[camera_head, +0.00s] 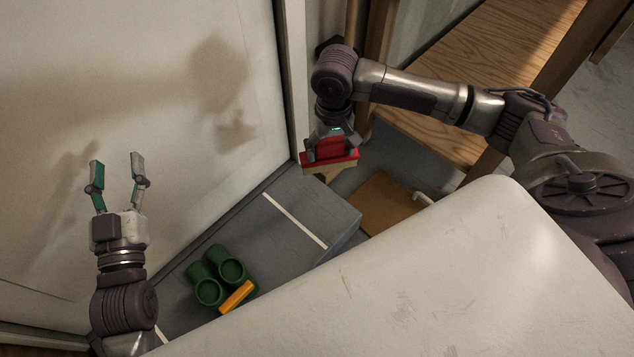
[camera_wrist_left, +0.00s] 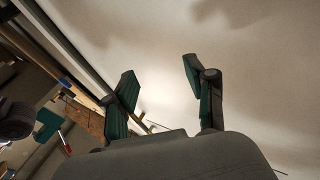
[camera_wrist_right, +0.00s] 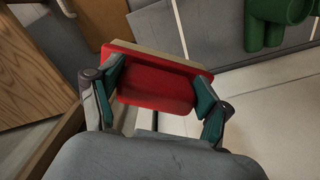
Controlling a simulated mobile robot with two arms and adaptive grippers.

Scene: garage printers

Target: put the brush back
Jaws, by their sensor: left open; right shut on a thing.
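The brush (camera_head: 331,157) has a red body and a pale tan edge. My right gripper (camera_head: 331,143) is shut on it and holds it in the air near the wall's corner post, above the end of a grey surface. In the right wrist view the brush (camera_wrist_right: 155,85) sits between both fingers, red side toward the camera, tan strip along its far edge. My left gripper (camera_head: 117,168) is open and empty in front of the pale wall panel. Its two fingers also show spread in the left wrist view (camera_wrist_left: 160,92).
Green boots (camera_head: 220,272) and an orange-yellow block (camera_head: 237,297) are on the grey surface (camera_head: 265,235), which has white stripes. A wooden bench (camera_head: 480,70) stands at the back right. A brown board (camera_head: 375,212) lies on the floor. My pale body fills the front.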

